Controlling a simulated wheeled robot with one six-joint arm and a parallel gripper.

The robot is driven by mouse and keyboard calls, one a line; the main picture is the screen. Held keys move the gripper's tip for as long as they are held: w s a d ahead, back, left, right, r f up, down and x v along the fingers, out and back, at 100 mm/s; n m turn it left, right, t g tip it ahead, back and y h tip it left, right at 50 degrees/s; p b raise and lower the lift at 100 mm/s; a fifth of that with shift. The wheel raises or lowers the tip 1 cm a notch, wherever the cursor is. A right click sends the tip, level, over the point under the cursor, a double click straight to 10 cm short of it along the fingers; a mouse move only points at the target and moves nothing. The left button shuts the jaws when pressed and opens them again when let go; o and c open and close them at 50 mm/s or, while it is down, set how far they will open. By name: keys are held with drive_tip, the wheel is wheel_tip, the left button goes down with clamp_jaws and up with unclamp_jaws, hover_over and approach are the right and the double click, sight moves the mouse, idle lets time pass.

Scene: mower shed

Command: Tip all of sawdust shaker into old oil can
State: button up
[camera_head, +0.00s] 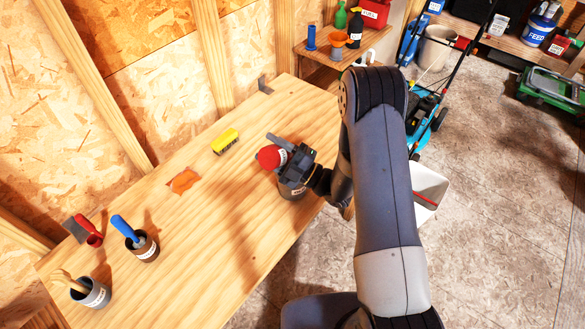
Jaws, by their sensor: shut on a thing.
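My gripper (284,154) is shut on a red, round-ended thing (268,157) with a bit of white on it, probably the sawdust shaker. It lies tilted on its side, its red end facing left, and the fingers hide much of it. Just below is a dark grey can (291,191) with a pale label, standing on the workbench (215,215); it is probably the old oil can. My gripper covers its mouth from view. I cannot read either label, or tell whether anything is pouring or whether the two touch.
A yellow brush (225,141) and an orange rag (184,181) lie on the bench. A brown pot (146,248) with a blue-handled tool, a grey pot (93,294) and a red-handled scraper (90,232) are at left. A small shelf (345,52) with bottles stands behind. The bench middle is clear.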

drive_tip(key=shift+w+d+r+m+t+p, duration=0.2)
drive_tip(key=shift+r+m+t+p, duration=0.15)
drive_tip(key=shift+m, duration=0.45)
idle(0.4)
drive_tip(key=shift+w+d+r+m+t+p, duration=0.1)
drive_tip(key=shift+w+r+m+t+p, duration=0.1)
drive_tip(key=shift+r+m+t+p, duration=0.4)
